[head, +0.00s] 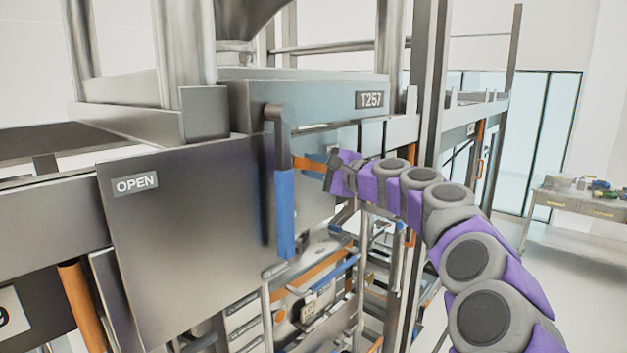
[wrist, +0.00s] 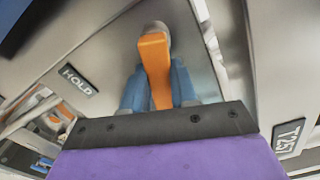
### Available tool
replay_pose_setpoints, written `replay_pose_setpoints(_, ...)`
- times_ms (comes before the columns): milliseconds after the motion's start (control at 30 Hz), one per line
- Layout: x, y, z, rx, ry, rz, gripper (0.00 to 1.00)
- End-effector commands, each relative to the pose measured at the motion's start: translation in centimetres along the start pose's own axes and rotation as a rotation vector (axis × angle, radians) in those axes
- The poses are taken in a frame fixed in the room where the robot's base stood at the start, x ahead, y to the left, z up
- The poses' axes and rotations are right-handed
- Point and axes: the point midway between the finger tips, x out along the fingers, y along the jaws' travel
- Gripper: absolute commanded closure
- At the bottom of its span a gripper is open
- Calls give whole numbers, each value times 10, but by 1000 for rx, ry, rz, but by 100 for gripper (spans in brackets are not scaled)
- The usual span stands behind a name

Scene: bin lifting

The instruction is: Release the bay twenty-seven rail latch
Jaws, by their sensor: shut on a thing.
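An orange lever (wrist: 155,62), which looks like the rail latch, projects from a grey pivot on a metal panel in the wrist view. My gripper (wrist: 157,82) has its two blue fingers closed on either side of this lever. In the head view, my gripper (head: 316,165) reaches in from the right, and a short piece of the orange lever (head: 303,163) shows beside the blue-handled bar. The contact itself is partly hidden there. A "HOLD" label (wrist: 78,80) is left of the lever and a "T257" label (wrist: 289,138) is at right. No label reading twenty-seven is seen.
A metal box with an "OPEN" label (head: 135,184) fills the left. A vertical blue handle (head: 285,214) stands close to my gripper. Rails and posts (head: 430,90) surround my arm. A bench (head: 580,205) stands far right beyond open floor.

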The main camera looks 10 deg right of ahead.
Motion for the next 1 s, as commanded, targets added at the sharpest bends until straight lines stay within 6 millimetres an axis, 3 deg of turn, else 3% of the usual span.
replay_pose_setpoints(433, 0, -6, 0, -282, 1, 0, 100)
replay_pose_setpoints(1000, 1, -8, 1, -350, -1, 4, 100)
